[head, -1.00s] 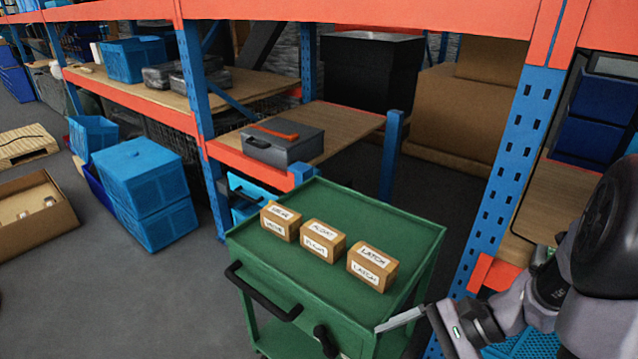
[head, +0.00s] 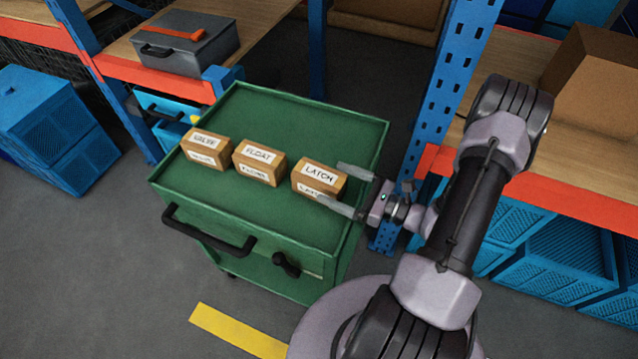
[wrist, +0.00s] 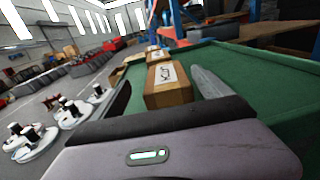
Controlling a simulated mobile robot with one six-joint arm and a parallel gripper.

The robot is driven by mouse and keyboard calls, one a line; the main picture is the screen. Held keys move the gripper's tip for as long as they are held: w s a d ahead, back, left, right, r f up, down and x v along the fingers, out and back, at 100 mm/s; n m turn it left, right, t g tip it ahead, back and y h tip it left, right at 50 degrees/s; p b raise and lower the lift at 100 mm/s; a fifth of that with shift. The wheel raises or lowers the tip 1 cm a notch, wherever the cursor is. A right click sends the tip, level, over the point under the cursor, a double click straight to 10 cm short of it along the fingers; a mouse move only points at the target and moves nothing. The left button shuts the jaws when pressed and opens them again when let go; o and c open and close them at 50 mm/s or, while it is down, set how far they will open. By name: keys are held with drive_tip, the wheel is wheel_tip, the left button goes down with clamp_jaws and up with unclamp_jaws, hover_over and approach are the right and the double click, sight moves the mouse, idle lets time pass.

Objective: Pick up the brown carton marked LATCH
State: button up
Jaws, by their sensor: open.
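The brown carton marked LATCH (head: 319,180) stands on the green cart (head: 300,119), the rightmost of three small cartons in the head view. My gripper (head: 350,187) is open at the right end of this carton, one finger toward its far side and one toward its near side. I cannot tell whether either finger touches it. In the wrist view the LATCH carton (wrist: 168,84) is close ahead, with one finger (wrist: 210,83) to its right. The other finger (wrist: 118,100) shows to its left.
The FLOAT carton (head: 259,162) and the VALVE carton (head: 205,150) stand left of LATCH. A grey toolbox (head: 185,44) sits on the shelf behind. A blue rack upright (head: 452,85) rises right of the cart. The cart top behind the cartons is clear.

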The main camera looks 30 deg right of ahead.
sight(319, 174)
drive_tip(key=x, duration=0.2)
drive_tip(key=b+x, duration=0.1)
drive_tip(key=x, duration=0.2)
drive_tip(key=shift+w+d+f+b, duration=0.1)
drive_tip(key=shift+w+f+b, duration=0.25)
drive_tip(key=shift+w, duration=0.2)
drive_tip(key=shift+r, duration=0.1)
drive_tip(key=c, duration=1.8)
